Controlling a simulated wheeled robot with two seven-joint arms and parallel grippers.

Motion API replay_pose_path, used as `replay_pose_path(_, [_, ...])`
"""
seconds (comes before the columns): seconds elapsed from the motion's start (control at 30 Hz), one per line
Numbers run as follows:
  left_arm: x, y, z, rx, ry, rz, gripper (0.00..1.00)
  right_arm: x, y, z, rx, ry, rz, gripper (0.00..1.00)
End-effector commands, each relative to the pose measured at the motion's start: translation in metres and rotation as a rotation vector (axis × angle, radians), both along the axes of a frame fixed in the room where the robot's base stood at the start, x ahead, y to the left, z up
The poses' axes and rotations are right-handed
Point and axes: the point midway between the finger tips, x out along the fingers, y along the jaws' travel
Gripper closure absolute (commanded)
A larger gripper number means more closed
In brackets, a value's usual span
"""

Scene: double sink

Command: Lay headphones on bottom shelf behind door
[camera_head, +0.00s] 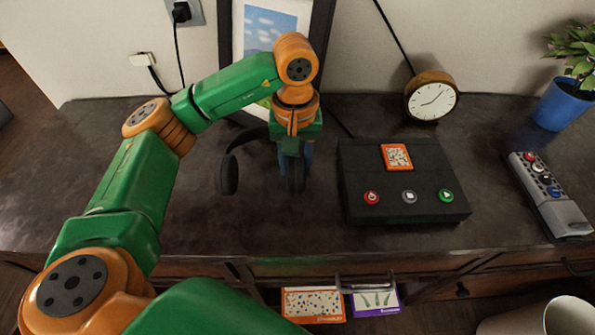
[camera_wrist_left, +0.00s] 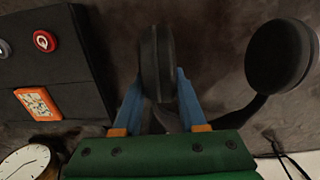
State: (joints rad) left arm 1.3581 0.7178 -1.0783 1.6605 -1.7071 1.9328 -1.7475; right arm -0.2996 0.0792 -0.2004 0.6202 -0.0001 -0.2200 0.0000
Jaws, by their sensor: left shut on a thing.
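The black headphones (camera_head: 228,174) are on the dark cabinet top, in front of the picture frame. My left gripper (camera_head: 295,162) points down and is shut on their right ear cup. In the left wrist view the blue fingers (camera_wrist_left: 161,84) are on either side of that ear cup. The other ear cup (camera_wrist_left: 280,56) is to the right, and part of the band shows between the two. I cannot tell whether the headphones touch the top. Below the front edge, a metal handle (camera_head: 366,284) shows; the bottom shelf is mostly hidden. My right gripper is not in view.
A black box with buttons (camera_head: 405,180) stands right of the gripper. Behind it is a round clock (camera_head: 432,97). A remote (camera_head: 550,195) and a blue plant pot (camera_head: 563,104) are at the right. Two flat boxes (camera_head: 314,304) show below the front edge.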

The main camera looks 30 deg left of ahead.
Motion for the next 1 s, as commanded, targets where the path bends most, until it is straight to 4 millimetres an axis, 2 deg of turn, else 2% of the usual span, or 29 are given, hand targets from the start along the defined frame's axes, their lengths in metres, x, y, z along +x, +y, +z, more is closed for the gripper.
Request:
replay_pose_path(0.1, [0.008,0.002,-0.015,0.002,0.004,0.000,1.00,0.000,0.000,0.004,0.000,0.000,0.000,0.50])
replay_pose_path(0.23, [0.007,0.001,-0.037,0.001,0.002,-0.002,1.00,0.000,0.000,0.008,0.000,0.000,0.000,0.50])
replay_pose_path(0.6, [0.008,0.001,-0.045,0.001,-0.002,-0.001,1.00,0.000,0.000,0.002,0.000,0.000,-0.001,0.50])
replay_pose_path(0.63, [0.008,0.001,-0.044,0.001,-0.002,-0.001,0.54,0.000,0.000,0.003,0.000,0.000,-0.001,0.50])
replay_pose_path(0.7, [0.008,0.001,-0.043,0.000,-0.001,-0.001,0.35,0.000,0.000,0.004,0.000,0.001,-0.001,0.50])
replay_pose_path(0.73, [0.008,0.001,-0.043,0.000,-0.001,-0.001,0.29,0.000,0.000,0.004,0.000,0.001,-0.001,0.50])
replay_pose_path(1.0, [0.008,0.001,-0.042,0.000,-0.001,-0.001,0.29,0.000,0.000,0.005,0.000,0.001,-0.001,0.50])
